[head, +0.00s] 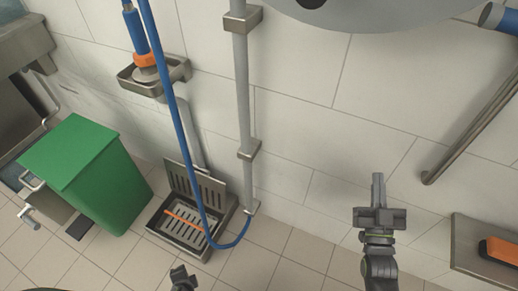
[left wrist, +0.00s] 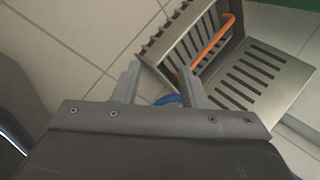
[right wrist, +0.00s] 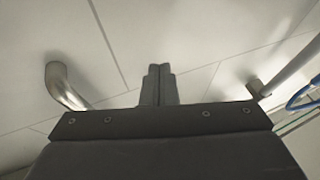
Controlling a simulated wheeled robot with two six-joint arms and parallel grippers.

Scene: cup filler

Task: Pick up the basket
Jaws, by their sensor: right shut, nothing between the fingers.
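The grey metal basket (head: 178,233) has slots and an orange handle (head: 184,221). It sits low by the wall, at the lower middle-left of the head view. The basket also shows at the upper right of the left wrist view (left wrist: 203,38), with its orange handle (left wrist: 217,42). My left gripper (left wrist: 160,72) is open and empty, its right finger overlapping the basket's near edge; contact cannot be told. In the head view my left gripper (head: 180,273) shows at the bottom edge, just below the basket. My right gripper (head: 377,180) is shut and empty, well right of the basket.
A slotted metal panel (head: 197,185) stands upright behind the basket. A blue hose (head: 190,130) hangs down and loops past the basket's right side. A green bin (head: 85,170) stands at left. A vertical pipe (head: 243,110) runs down the tiled wall.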

